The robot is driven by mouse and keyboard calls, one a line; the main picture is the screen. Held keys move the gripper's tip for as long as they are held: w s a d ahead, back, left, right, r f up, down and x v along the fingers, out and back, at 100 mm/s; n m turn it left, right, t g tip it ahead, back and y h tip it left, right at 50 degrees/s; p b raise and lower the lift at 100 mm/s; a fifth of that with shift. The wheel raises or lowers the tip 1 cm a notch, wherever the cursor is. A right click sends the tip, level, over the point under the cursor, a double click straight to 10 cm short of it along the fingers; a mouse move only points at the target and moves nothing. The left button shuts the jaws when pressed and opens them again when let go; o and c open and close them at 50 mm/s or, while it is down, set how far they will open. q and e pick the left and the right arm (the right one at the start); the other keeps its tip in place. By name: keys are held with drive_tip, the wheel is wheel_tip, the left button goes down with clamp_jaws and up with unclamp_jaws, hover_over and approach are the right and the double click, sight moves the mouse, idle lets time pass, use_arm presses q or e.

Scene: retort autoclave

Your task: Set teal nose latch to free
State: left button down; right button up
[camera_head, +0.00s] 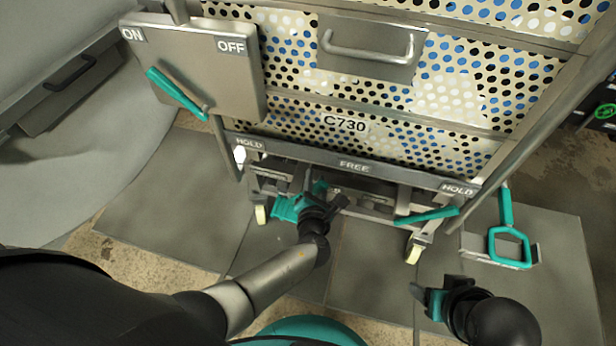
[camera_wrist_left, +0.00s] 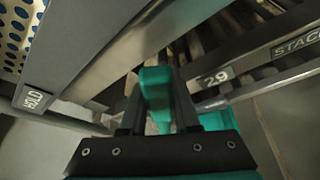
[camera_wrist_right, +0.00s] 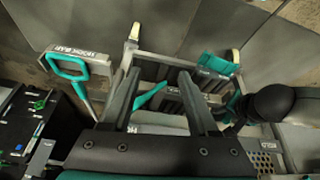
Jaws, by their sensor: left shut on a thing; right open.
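A teal handle (camera_wrist_left: 158,92), which I take as the nose latch, is between the fingers of my left gripper (camera_head: 322,194) under the front bar of the cart. My left gripper is shut on it; the fingers and wrist hide much of it in the head view. The bar reads HOLD (camera_head: 249,144) at its left end, FREE (camera_head: 354,167) in the middle and HOLD (camera_head: 458,189) at its right end. A second teal lever (camera_head: 428,215) lies below the right HOLD sign. My right gripper (camera_head: 432,292) is open and empty, low at the right, apart from the cart.
The perforated cart front (camera_head: 400,125) rises behind the bar. A box with ON and OFF signs (camera_head: 195,65) and a teal handle (camera_head: 176,93) hangs at upper left. A teal loop handle (camera_head: 510,247) stands on the floor side at right. Grey floor tiles (camera_head: 375,285) lie clear between the arms.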

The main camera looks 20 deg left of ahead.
use_arm(q)
drive_tip(key=shift+d+f+m, duration=0.35)
drive_tip(key=shift+d+m, duration=0.1)
drive_tip(key=shift+m, duration=0.05)
use_arm(e)
drive_tip(key=shift+s+r, duration=0.1)
drive_tip(key=shift+r, duration=0.6)
use_arm(q)
drive_tip(key=c, duration=0.6)
unclamp_jaws()
drive_tip(key=shift+c, duration=0.2)
use_arm(e)
drive_tip(key=shift+d+r, duration=0.1)
